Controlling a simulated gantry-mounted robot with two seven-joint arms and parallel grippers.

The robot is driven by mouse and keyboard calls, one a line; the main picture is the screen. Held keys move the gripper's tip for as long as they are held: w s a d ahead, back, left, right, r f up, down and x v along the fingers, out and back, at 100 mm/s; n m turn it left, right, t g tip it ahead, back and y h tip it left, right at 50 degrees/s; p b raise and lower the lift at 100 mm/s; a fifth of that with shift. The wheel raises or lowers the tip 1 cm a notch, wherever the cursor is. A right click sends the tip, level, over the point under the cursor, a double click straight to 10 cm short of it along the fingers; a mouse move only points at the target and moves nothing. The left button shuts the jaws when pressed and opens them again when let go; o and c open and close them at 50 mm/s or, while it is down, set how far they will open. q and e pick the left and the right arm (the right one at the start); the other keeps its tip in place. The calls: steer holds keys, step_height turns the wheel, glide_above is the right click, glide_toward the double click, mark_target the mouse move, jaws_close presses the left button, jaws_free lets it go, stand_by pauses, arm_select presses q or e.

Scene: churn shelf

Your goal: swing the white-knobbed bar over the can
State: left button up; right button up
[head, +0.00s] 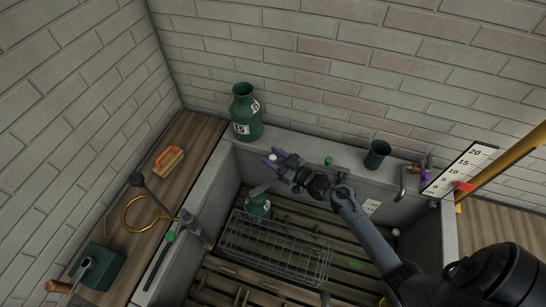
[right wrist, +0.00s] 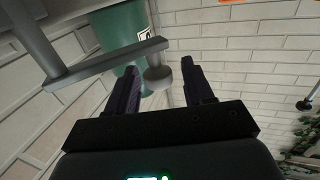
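The white knob (head: 272,157) of the bar shows between the fingertips of my right gripper (head: 278,158) in the head view. In the right wrist view a grey bar (right wrist: 100,66) crosses from the left, and its pale knob (right wrist: 158,76) hangs between the two dark fingers of my right gripper (right wrist: 160,85), with gaps on both sides. The gripper is open. A green can (head: 258,204) with a label stands in the sunken well below it. A green body with a white label (right wrist: 122,32) shows behind the bar in the wrist view. My left gripper is out of view.
A larger green churn (head: 244,112) stands on the back ledge, with a green cup (head: 377,156) farther right. A wire rack (head: 275,250) lies in the well. A brush (head: 169,160), brass ring (head: 140,214) and green box (head: 99,268) are on the left wooden shelf.

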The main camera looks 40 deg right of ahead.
steer(key=v, duration=1)
steer(key=shift+s, duration=0.35)
